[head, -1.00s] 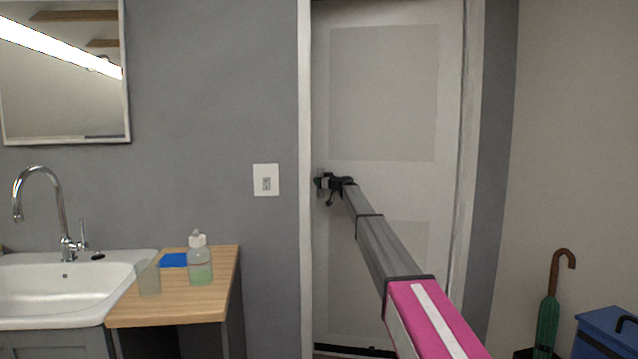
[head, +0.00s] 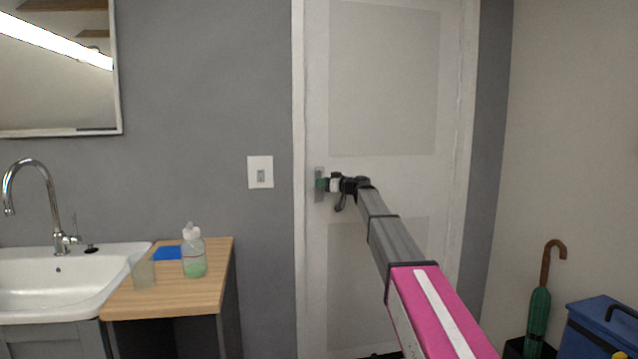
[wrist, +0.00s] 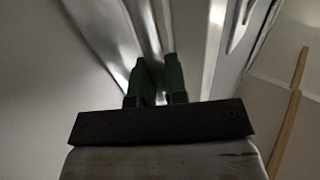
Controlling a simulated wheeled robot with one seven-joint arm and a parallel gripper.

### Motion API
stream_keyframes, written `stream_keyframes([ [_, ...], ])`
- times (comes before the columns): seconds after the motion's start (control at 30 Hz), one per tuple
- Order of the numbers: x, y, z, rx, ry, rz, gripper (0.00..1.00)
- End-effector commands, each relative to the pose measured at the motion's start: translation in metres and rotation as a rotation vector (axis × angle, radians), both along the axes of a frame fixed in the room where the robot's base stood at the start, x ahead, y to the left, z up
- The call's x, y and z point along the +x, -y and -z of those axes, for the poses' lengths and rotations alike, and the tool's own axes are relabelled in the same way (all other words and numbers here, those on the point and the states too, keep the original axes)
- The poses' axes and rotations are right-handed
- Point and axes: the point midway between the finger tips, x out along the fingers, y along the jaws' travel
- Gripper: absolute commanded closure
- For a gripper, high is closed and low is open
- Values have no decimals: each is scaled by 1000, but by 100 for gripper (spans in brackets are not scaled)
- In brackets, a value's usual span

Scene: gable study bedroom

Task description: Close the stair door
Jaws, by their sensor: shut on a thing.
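The stair door (head: 385,85) is white with two grey panels and fills the middle of the head view, standing in or very near its white frame. Whether it is fully latched I cannot tell. Its door handle (head: 319,173), with a grey plate, is at the door's left edge. My gripper (head: 322,184) is at the handle, its green fingers shut on it. In the wrist view my gripper (wrist: 158,75) shows both fingers upright and close together against shiny metal; the exact grip on the handle is partly hidden.
A wooden counter (head: 165,300) with a soap bottle (head: 194,255) and a sink (head: 60,285) stand at left. A light switch (head: 260,172) is left of the door. An umbrella (head: 538,310) and a blue box (head: 600,328) stand at right.

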Motion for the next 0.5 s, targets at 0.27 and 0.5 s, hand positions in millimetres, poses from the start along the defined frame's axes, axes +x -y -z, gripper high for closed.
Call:
stream_keyframes([
  [0.27, -12, 3, 2, -2, -2, -12, 100],
  [0.5, -11, 3, 2, -1, -2, -10, 62],
])
